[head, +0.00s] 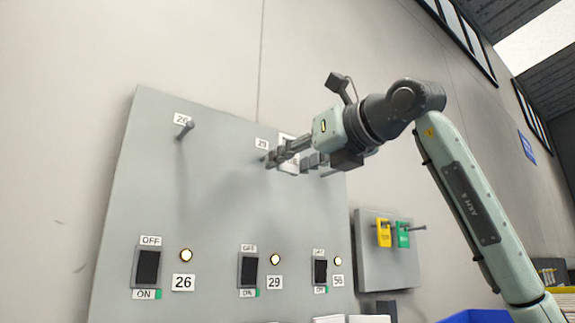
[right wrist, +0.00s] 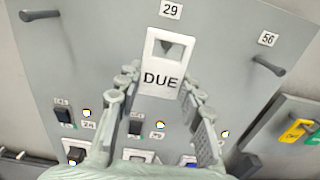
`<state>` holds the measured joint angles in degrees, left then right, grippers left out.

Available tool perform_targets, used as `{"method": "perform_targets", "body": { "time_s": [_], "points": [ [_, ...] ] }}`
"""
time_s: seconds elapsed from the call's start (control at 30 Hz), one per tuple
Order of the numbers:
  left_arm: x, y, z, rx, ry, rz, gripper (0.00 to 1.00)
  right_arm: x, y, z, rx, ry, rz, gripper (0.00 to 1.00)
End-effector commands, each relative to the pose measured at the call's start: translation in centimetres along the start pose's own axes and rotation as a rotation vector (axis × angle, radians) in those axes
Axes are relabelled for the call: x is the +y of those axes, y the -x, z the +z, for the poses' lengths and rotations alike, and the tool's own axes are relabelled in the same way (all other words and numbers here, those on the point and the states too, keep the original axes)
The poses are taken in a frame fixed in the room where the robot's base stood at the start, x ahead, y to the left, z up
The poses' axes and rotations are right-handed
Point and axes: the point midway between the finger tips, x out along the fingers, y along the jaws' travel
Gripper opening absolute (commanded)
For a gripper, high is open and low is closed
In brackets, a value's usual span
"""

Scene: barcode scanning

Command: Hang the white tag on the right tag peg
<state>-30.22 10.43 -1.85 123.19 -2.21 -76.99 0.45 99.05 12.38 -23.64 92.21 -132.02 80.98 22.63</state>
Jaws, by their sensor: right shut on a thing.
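My right gripper (head: 280,157) is shut on the white tag (right wrist: 161,76), which reads "DUE" and has a cutout at its top. The tag is upright in front of the large grey panel, just below the "29" label (right wrist: 171,9). The middle peg is mostly hidden behind the tag and gripper, so I cannot tell whether it passes through the cutout. The right peg (right wrist: 268,66), under the "56" label (right wrist: 267,39), is bare; in the head view it is partly behind the gripper. The left peg (head: 186,130), under "26", is bare too. My left gripper is out of view.
Below the pegs are several switches, including the "26" switch (head: 148,267), with round lamps. A smaller panel (head: 385,275) at the right holds a yellow tag (head: 383,233) and a green tag (head: 403,234). Space in front of the large panel's left side is clear.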

Motion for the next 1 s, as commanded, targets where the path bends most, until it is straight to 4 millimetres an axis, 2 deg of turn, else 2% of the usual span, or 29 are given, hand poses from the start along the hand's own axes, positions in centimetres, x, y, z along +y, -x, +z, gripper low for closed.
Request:
{"method": "perform_targets", "body": {
  "time_s": [0.37,1.0],
  "points": [
    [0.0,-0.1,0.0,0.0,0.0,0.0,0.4,0.0,0.2,0.0,-0.001,0.0,0.0,0.07],
    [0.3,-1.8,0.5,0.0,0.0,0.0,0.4,0.0,5.2,-0.1,-0.001,0.0,-0.001,0.07]
  ]
}}
